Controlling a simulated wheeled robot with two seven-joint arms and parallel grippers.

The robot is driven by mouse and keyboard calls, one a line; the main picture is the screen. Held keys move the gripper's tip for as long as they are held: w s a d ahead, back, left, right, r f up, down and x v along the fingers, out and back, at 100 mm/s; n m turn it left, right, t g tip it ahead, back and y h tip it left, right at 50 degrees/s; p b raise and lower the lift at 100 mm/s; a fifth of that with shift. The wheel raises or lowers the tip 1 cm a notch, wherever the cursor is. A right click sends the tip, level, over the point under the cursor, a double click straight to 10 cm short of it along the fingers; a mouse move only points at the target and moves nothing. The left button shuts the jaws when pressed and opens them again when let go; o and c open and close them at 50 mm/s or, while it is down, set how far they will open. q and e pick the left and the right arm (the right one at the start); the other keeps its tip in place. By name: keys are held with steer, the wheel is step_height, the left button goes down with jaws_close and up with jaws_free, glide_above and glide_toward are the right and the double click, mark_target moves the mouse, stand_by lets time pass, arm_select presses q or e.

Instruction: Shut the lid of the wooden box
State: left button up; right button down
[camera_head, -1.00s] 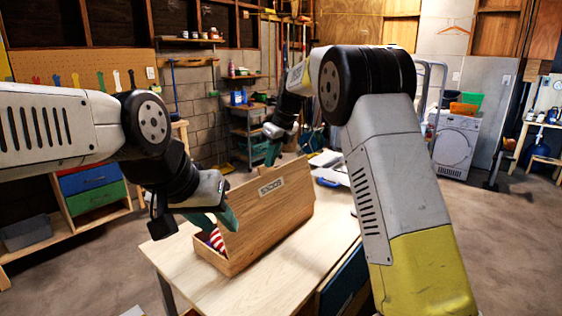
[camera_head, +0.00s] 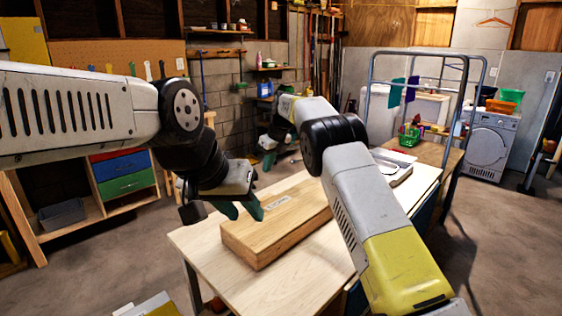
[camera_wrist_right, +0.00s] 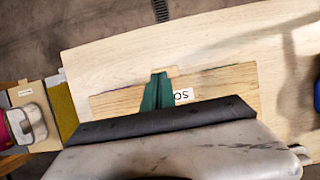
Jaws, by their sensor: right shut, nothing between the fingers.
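The wooden box (camera_head: 262,245) stands on the light wood table, its labelled lid (camera_head: 300,203) lying down flat over it. The lid also shows in the right wrist view (camera_wrist_right: 215,85); a thin dark, partly coloured line runs along its edge there, and I cannot tell if it is fully seated. My left gripper (camera_head: 241,209) is open and empty at the lid's left end; I cannot tell if it touches. My right gripper (camera_head: 268,160) is shut and empty beyond the box; in the wrist view its fingertips (camera_wrist_right: 157,76) appear over the lid.
The table (camera_head: 205,250) has bare wood around the box. A white tray-like object (camera_head: 392,170) and a green basket (camera_head: 409,137) lie towards the back right. A metal rack (camera_head: 468,100) and a washing machine (camera_head: 488,145) stand beyond.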

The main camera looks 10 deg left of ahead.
steer(key=shift+w+a+f, duration=0.2)
steer(key=shift+a+f, duration=0.1)
steer(key=shift+f, duration=0.15)
steer(key=s+d+r+n, duration=0.4)
steer(key=d+r, duration=0.8)
steer(key=r, duration=0.3)
steer(key=s+d+r+n+t, duration=0.1)
steer(key=s+d+r+n, duration=0.2)
steer(key=s+d, duration=0.3)
steer(key=s+d+r+n+t, duration=0.1)
steer(key=s+d+r+n, duration=0.2)
steer(key=s+d, duration=0.3)
steer(key=s+d+f+n, duration=0.3)
steer(key=s+n, duration=0.2)
steer(key=s, duration=0.4)
steer(key=s+d+f+n+t, duration=0.1)
steer(key=s+d+f+n, duration=0.2)
steer(key=s, duration=0.7)
steer(key=s+d+f+n+h, duration=0.1)
steer(key=s+d+f+n, duration=0.2)
steer(key=s+n, duration=0.4)
steer(key=s, duration=0.2)
steer(key=shift+s+d+n+t, duration=0.3)
steer(key=shift+s+n+t, duration=0.1)
